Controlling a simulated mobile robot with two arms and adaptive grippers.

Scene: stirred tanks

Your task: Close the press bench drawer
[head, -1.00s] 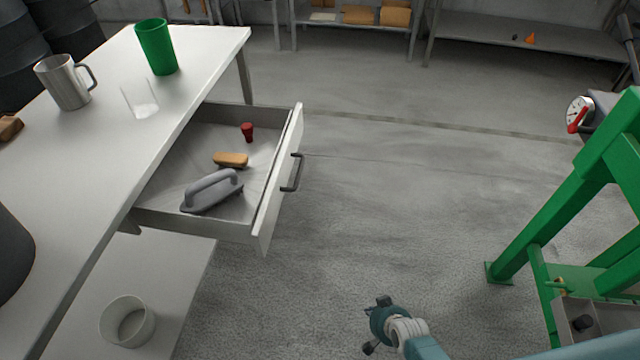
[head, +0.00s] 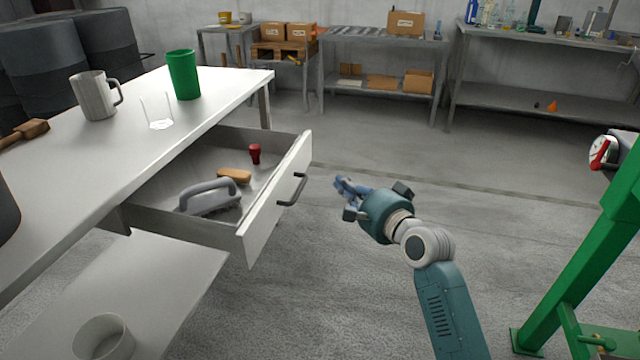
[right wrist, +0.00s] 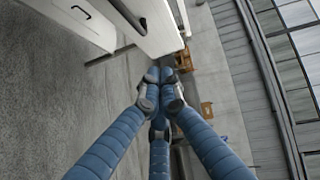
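The press bench (head: 60,200) is white and stands at the left in the head view. Its drawer (head: 262,215) is pulled well open toward the right, with a dark bar handle (head: 293,189) on its white front. In the right wrist view, a white panel with a dark handle (right wrist: 81,12) shows at the top left. My right gripper (head: 345,186) is to the right of the handle in the head view, apart from it. Its blue fingers (right wrist: 160,74) come together at the tips in the wrist view, with nothing between them. My left gripper is not in view.
The drawer holds a grey handled tool (head: 210,197), a tan block (head: 234,175) and a red piece (head: 255,153). A green frame (head: 590,255) stands right. The floor between is clear.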

